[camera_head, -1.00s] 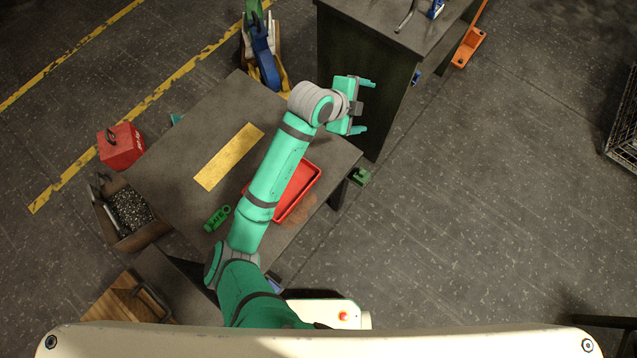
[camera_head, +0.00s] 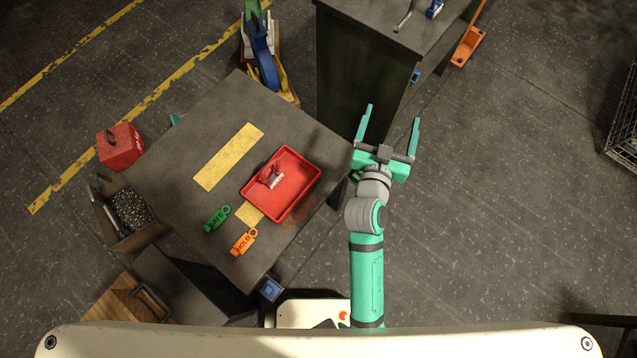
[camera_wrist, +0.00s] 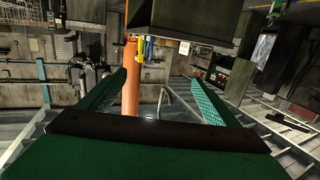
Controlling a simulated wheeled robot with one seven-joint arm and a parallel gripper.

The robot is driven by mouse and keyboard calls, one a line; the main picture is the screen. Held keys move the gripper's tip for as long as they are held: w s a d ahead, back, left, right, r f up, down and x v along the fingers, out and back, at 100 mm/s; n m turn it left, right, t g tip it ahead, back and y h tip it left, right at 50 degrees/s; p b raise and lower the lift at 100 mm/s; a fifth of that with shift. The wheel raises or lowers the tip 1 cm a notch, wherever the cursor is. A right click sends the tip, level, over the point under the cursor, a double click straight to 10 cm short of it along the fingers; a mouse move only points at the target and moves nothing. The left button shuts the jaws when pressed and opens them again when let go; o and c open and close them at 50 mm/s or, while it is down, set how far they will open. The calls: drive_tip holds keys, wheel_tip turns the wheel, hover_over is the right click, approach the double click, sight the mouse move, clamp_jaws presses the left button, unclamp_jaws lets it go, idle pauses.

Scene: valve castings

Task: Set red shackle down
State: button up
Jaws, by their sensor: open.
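The red shackle (camera_head: 267,174) lies in the red tray (camera_head: 297,207) on the dark table, in the left half of the tray. A pale part shows beside it. My gripper (camera_head: 392,112) is open and empty, off the right edge of the table and apart from the tray. Its fingers point toward the top of the head view, near the tall dark cabinet. In the wrist view the two green fingers (camera_wrist: 160,88) are spread wide with nothing between them. The shackle and the tray do not show there.
The dark cabinet (camera_head: 370,60) stands close beyond my gripper.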

drive_tip(key=s+a+f+n+y, duration=0.1)
drive_tip(key=s+a, duration=0.5)
drive_tip(key=s, duration=0.4)
drive_tip(key=s+a+f+n+y, duration=0.1)
drive_tip(key=s+a, duration=0.4)
drive_tip(key=s, duration=0.6)
drive_tip(key=s+a+f+n+g+y, duration=0.1)
drive_tip(key=s+a+f+y, duration=0.2)
drive_tip(key=s+a, duration=0.3)
drive_tip(key=s, duration=0.4)
drive_tip(key=shift+s+a+n, duration=0.3)
drive_tip(key=shift+a, duration=0.05)
